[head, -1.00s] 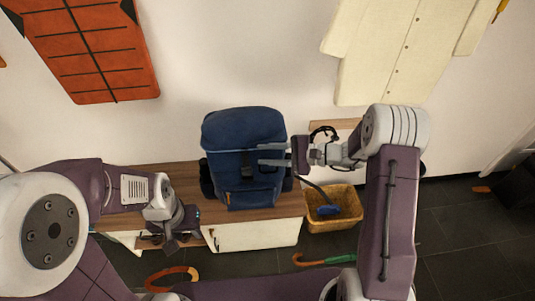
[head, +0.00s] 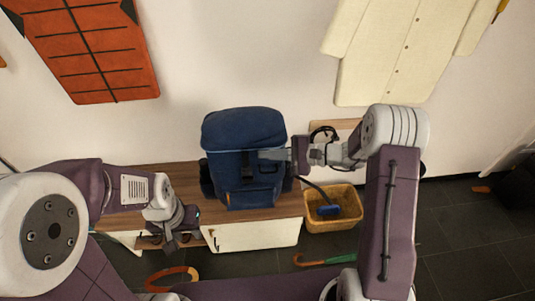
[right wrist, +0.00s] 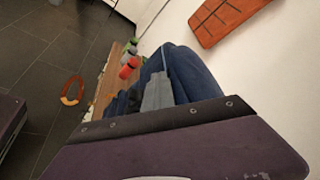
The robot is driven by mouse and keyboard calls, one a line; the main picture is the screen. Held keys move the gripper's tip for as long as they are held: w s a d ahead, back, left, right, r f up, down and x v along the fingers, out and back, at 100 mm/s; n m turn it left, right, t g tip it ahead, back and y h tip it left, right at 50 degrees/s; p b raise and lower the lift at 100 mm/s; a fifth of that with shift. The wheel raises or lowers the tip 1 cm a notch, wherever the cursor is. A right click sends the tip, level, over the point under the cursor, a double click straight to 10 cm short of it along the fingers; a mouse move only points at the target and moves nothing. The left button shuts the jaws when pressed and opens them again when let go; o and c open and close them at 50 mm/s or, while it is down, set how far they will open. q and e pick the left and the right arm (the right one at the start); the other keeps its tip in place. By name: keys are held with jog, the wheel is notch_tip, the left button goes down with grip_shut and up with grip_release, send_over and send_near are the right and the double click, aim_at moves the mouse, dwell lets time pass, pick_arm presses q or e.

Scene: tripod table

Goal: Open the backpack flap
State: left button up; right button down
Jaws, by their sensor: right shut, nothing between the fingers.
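The blue backpack (head: 240,190) stands upright on the wooden top of a low bench. Its flap (head: 242,125) lies down over the top and upper front. My right gripper (head: 262,155) is in front of the backpack's right side, near the flap's lower edge. Its fingers are together with nothing between them. In the right wrist view the fingers (right wrist: 158,85) stand against the blue backpack (right wrist: 195,75); whether they touch it I cannot tell. My left gripper (head: 170,242) hangs low at the bench's front left, away from the backpack; its fingers are unclear.
The bench (head: 180,180) has free top to the backpack's left. A wicker basket (head: 345,208) with a blue-headed brush stands right of it. Umbrella handles lie low in front. A red bottle (right wrist: 130,67) shows beyond the backpack in the right wrist view. The wall is close behind.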

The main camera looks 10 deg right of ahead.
dwell(0.6)
jog(key=c, duration=1.5)
grip_release()
jog(key=v, duration=0.9)
